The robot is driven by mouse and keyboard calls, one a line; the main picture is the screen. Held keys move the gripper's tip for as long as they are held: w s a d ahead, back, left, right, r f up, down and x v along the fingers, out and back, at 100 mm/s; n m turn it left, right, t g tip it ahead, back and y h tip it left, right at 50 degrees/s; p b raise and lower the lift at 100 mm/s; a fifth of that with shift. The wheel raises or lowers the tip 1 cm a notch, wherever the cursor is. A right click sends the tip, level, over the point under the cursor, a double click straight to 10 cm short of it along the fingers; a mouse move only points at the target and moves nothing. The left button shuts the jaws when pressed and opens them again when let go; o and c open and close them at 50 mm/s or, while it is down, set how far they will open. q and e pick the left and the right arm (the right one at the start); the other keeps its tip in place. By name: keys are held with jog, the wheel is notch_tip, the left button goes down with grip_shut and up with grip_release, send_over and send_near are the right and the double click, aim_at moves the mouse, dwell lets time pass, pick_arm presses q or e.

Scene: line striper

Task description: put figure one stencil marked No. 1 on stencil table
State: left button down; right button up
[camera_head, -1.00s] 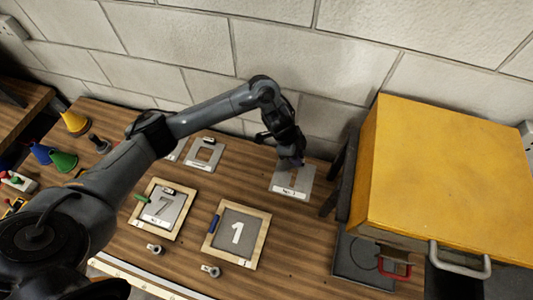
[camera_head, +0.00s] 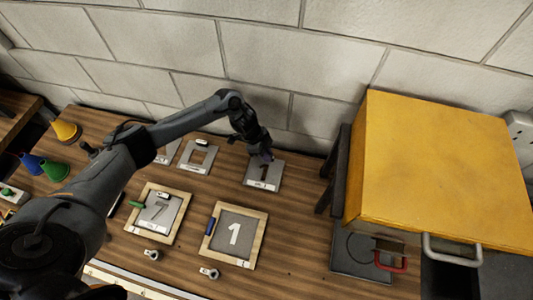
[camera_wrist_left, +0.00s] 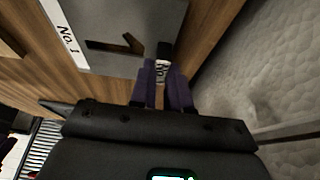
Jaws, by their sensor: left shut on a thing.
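The No. 1 stencil (camera_head: 263,174) is a grey square plate with a figure-one cutout and a white label strip. It is at the back middle of the wooden table (camera_head: 290,230) in the head view. In the left wrist view the stencil (camera_wrist_left: 105,22) shows its "No. 1" label at the left. My left gripper (camera_head: 266,157) is at its back edge, and in the wrist view its purple fingertips (camera_wrist_left: 162,75) are shut on the stencil's small dark tab. Whether the plate touches the wood is unclear. My right gripper is not in view.
Other grey stencils (camera_head: 198,156) lie left of it. Two framed boards, a 7 (camera_head: 158,212) and a 1 (camera_head: 235,236), lie in front. A yellow box (camera_head: 440,170) stands at the right, the block wall (camera_head: 310,60) behind. Coloured cones (camera_head: 55,165) are at the left.

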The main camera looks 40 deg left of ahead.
pick_arm(q)
jog(key=shift+f, duration=0.2)
jog(key=shift+f, duration=0.1)
jog(key=c, duration=1.1)
grip_release()
